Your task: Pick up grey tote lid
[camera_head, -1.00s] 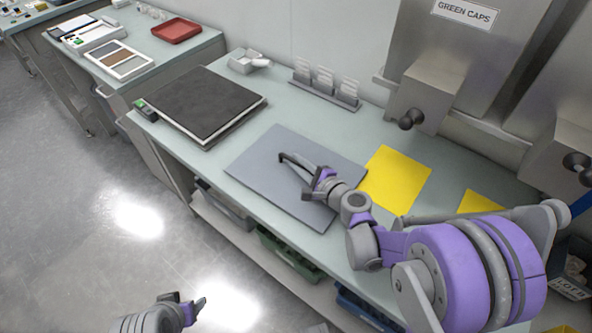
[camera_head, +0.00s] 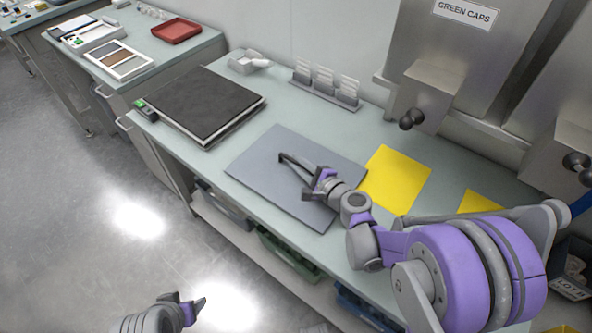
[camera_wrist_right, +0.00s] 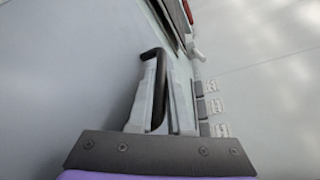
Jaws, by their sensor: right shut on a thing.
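The grey tote lid (camera_head: 262,165) is a flat grey panel lying on the pale green bench, between a black-topped device and a yellow sheet. My right gripper (camera_head: 284,157) reaches over the lid from the right and is shut on it near its middle; the exact grip point is hard to make out. In the right wrist view the fingers (camera_wrist_right: 158,90) are close together with a dark bent edge along them, and a plain grey surface fills the left. My left gripper (camera_head: 197,305) is low in the head view, over the floor and away from the bench; its jaw gap is unclear.
The black-topped device (camera_head: 208,102) stands left of the lid. Yellow sheets (camera_head: 396,180) lie to its right. A rack of clear pieces (camera_head: 325,86) and a small pale box (camera_head: 247,62) stand behind. Steel dispensers (camera_head: 425,97) overhang the back right. Bins (camera_head: 288,256) sit under the bench.

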